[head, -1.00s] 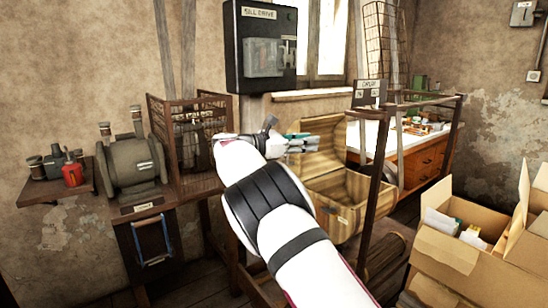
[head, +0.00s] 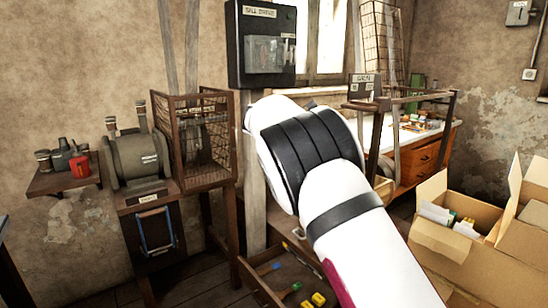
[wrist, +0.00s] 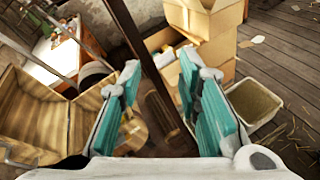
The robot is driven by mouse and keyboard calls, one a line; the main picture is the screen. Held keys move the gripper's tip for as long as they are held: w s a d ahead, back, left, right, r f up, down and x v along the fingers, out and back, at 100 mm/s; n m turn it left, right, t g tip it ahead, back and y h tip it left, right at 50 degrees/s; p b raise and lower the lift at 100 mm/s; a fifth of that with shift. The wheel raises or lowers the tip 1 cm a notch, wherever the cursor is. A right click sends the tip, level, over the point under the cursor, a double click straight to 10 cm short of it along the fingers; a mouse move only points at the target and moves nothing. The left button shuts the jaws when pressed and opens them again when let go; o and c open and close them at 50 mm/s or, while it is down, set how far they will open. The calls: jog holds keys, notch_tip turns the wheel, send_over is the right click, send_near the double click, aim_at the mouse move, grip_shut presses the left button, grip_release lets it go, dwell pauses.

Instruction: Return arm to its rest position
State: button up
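My gripper (wrist: 160,66) shows in the wrist view with its two teal fingers spread apart and nothing between them. It hangs above the floor, with the wooden chest (wrist: 30,110) to its left and a dark wooden post (wrist: 165,75) beyond the gap between the fingers. In the head view my white arm, with its black joint band, fills the middle and lower right. My gripper is hidden behind the arm there.
Open cardboard boxes (head: 455,250) stand at the right. A wire cage (head: 205,140) and a grey grinder-like machine (head: 140,158) stand at the left. An open drawer (head: 262,285) with tools lies low in the middle. A pale bin (wrist: 255,105) is right of my gripper.

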jog(key=s+d+f+m+g+y+b, duration=0.15)
jog(key=s+d+m+y, duration=0.3)
jog(key=s, duration=0.65)
jog(key=s+d+f+m+g+y+b, duration=0.15)
jog(key=s+d+m+y, duration=0.35)
jog(key=s, duration=0.6)
jog(key=s+a+f+m+y+b, duration=0.25)
jog(key=s+f, duration=0.25)
jog(key=s, duration=0.6)
jog(key=s+a+f+m+y+b, duration=0.1)
jog(key=s+a+f+m, duration=0.3)
jog(key=s, duration=0.7)
jog(key=s+a+f+m+y+b, duration=0.1)
jog(key=s+f+b, duration=0.1)
jog(key=s+f, duration=0.7)
notch_tip(320, 180, up, 24)
jog(key=s+t+p, duration=0.1)
jog(key=t+p, duration=0.1)
jog(key=p, duration=1.8)
jog(key=shift+s+a+r+t, duration=0.2)
jog(key=shift+s+r+t, duration=0.05)
jog(key=shift+s+t, duration=0.15)
